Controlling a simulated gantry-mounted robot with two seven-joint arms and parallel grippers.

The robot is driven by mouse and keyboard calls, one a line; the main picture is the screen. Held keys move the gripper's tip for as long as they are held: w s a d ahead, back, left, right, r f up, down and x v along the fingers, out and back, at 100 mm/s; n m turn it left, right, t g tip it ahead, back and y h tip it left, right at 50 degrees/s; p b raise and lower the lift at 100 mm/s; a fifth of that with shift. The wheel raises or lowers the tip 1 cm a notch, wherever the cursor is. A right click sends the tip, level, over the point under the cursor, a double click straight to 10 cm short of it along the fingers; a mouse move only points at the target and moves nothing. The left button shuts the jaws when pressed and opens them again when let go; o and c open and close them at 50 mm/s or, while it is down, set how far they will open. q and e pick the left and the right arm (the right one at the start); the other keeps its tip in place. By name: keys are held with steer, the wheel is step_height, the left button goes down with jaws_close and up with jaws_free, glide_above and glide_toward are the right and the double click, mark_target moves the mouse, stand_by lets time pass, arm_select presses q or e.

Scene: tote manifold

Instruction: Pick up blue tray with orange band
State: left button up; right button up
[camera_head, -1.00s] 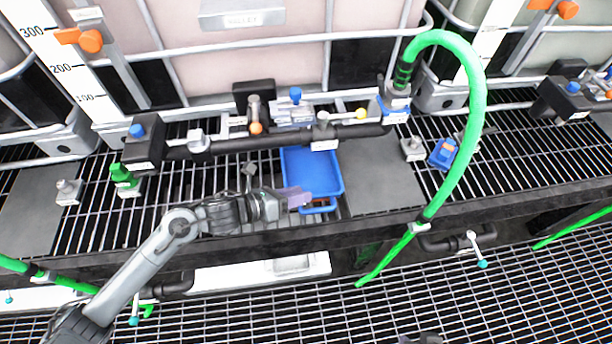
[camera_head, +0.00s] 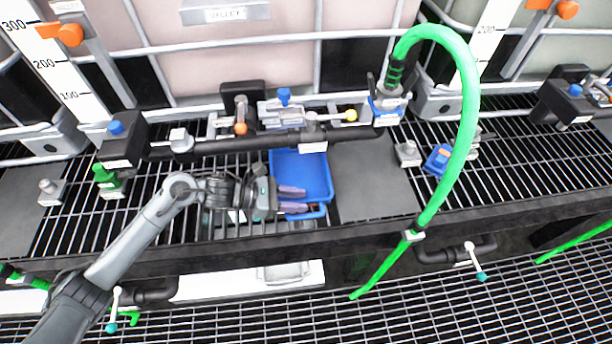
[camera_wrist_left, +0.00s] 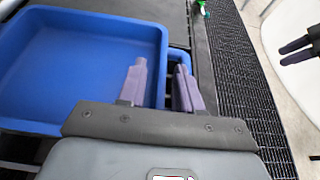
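The blue tray (camera_head: 312,172) rests on the dark grating under the black pipe, its near end with a loop handle (camera_head: 318,212) toward the front edge. A small bit of orange shows near that end; the band is mostly hidden. My left gripper (camera_head: 293,200) is at the tray's near end with its two purple fingers apart. In the left wrist view, the tray (camera_wrist_left: 85,65) fills the upper left. One finger of the left gripper (camera_wrist_left: 160,85) overlaps the tray's end wall and the other overlaps the handle. Contact cannot be told. My right gripper (camera_wrist_left: 297,52) shows at the right edge, fingers apart.
The black pipe (camera_head: 240,144) with valves crosses above the tray's far part. A green hose (camera_head: 467,130) arches to the right. A flat grey plate (camera_head: 370,180) lies right of the tray. A green fitting (camera_head: 106,178) stands to the left.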

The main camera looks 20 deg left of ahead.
arm_select(q)
steer(key=shift+w+d, duration=0.1)
steer(key=shift+d, duration=0.05)
steer(key=shift+a, duration=0.25)
steer(key=shift+c, duration=1)
jaws_close()
steer(key=shift+d, duration=0.1)
